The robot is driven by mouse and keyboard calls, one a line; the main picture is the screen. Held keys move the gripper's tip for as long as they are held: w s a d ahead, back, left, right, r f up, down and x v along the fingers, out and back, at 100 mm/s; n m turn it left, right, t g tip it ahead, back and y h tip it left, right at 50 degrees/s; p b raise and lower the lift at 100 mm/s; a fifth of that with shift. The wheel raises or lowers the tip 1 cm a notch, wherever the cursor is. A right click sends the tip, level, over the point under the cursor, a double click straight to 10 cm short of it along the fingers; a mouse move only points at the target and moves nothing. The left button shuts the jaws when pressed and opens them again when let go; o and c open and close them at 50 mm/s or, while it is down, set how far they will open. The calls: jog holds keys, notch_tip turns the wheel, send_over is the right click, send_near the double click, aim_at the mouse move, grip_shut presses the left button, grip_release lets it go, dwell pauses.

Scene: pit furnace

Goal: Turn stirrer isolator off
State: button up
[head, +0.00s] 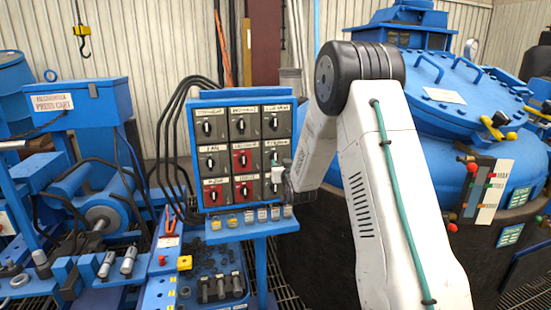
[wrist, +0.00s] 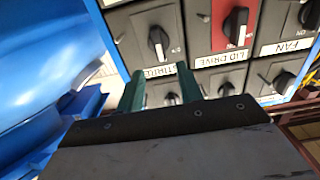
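The stirrer isolator is a black rotary knob on a grey plate, at the right of the panel's middle row in the head view, partly hidden by my gripper (head: 280,176). In the wrist view, which is upside down, the stirrer knob (wrist: 157,42) is at the top, with its white label (wrist: 160,70) below it. The knob's white mark seems to point towards the label. My gripper (wrist: 162,80) has two green fingers spread apart, with nothing between them. In the picture the fingertips lie on either side of the label, short of the knob. Contact cannot be told.
The switch panel (head: 190,130) has several similar knobs. The red-plated lid drive knob (wrist: 236,26) is beside the stirrer, then the fan knob (wrist: 306,14). A tool-covered blue bench (head: 158,292) is below left. The large blue furnace (head: 440,150) stands at right.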

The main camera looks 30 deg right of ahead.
aim_at(275, 156)
jog(key=x, duration=0.7)
jog(key=shift+w, duration=0.25)
grip_shut()
